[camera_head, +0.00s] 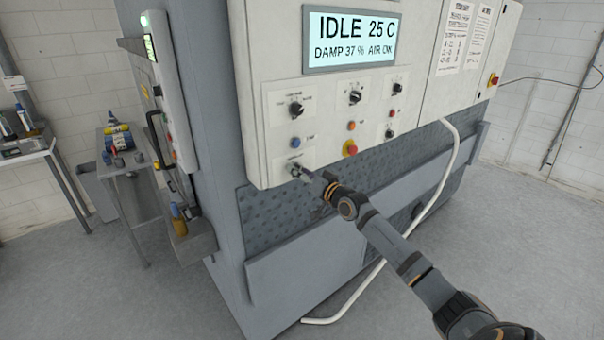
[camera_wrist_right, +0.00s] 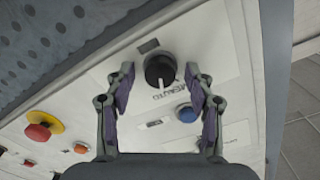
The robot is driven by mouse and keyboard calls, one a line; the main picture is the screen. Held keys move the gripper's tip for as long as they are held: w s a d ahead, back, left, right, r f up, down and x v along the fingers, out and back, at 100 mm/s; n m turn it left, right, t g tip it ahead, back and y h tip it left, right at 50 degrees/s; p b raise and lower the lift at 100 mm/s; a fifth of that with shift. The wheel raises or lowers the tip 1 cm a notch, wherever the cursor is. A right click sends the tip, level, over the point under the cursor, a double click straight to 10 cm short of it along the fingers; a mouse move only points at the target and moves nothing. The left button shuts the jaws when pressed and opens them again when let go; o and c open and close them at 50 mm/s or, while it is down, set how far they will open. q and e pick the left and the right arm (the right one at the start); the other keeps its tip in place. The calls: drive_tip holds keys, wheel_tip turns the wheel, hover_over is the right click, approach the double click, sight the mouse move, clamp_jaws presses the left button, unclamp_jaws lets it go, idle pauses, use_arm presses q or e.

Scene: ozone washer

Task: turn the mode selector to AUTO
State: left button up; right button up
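A black rotary knob (camera_wrist_right: 160,70) with a white pointer mark sits at the lower left of the white control panel (camera_head: 275,70), below a blue button (camera_head: 296,142). In the wrist view the pointer points down, toward the label. In the head view the right gripper (camera_head: 306,174) partly hides the knob. My left gripper is not in view.
Other black knobs sit on the panel at top left (camera_head: 296,109), middle (camera_head: 355,97) and right (camera_head: 398,88). A red mushroom button with a yellow ring (camera_head: 350,148) is right of the gripper. The display (camera_head: 352,40) reads IDLE. A white hose (camera_head: 437,185) runs down the front.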

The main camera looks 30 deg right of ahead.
sight(297, 141)
drive_tip(key=shift+r, duration=0.1)
wheel_tip(297, 141, up, 10)
drive_tip(key=shift+f, duration=0.1)
idle(0.3)
idle(0.4)
